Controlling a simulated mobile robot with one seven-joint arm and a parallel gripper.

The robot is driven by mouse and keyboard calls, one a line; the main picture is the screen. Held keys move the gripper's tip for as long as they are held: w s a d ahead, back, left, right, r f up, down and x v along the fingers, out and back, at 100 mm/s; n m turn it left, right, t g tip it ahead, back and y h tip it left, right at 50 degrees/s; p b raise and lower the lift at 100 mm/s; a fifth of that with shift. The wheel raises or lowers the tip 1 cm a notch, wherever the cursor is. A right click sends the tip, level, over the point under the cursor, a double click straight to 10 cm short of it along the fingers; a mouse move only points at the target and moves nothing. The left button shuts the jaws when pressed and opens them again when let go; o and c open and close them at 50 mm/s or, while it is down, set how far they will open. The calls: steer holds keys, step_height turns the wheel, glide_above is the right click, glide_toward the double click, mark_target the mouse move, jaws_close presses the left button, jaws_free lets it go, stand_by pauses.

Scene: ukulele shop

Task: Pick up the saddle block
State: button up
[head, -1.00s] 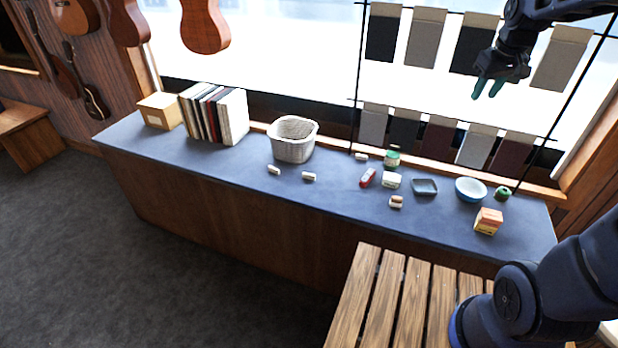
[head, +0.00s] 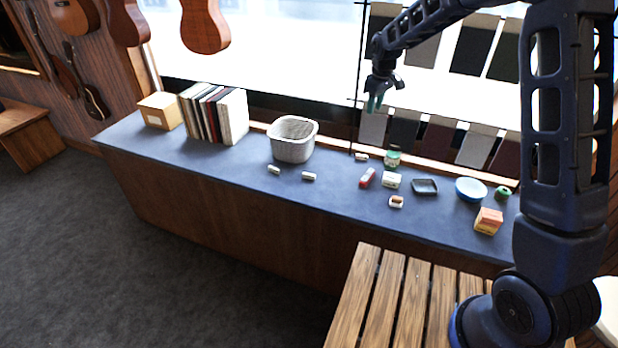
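Several small pale blocks lie on the blue-topped counter (head: 240,165), and I cannot tell for certain which one is the saddle block. One pale block (head: 273,170) and another (head: 309,176) lie in front of the basket. A third (head: 362,156) lies near the back edge, left of the green jar. A pale block with a brown top (head: 396,201) lies nearer the front. My gripper (head: 374,103) hangs above the back of the counter, in front of the window, fingers down. Its teal fingers look slightly apart, seen nearly side-on, with nothing between them.
A woven basket (head: 292,139) and upright books (head: 215,114) stand to the left. A red item (head: 368,177), white box (head: 391,180), green-lidded jar (head: 393,157), dark tray (head: 425,187), blue bowl (head: 471,189) and orange box (head: 488,221) crowd the right. A slatted bench (head: 385,300) stands in front.

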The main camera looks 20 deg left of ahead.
steer(key=s+a+f+n, duration=0.1)
steer(key=a+f+n, duration=0.2)
steer(key=a+f, duration=0.85)
steer(key=n+g, duration=0.1)
steer(key=n, duration=0.1)
glide_toward(309, 174)
steer(key=shift+h, duration=0.3)
steer(key=shift+w+a+f, duration=0.1)
steer(key=shift+a+f, duration=0.05)
steer(key=shift+f, duration=2.1)
steer(key=shift+a+f, duration=0.15)
steer(key=shift+f, duration=2.15)
jaws_close()
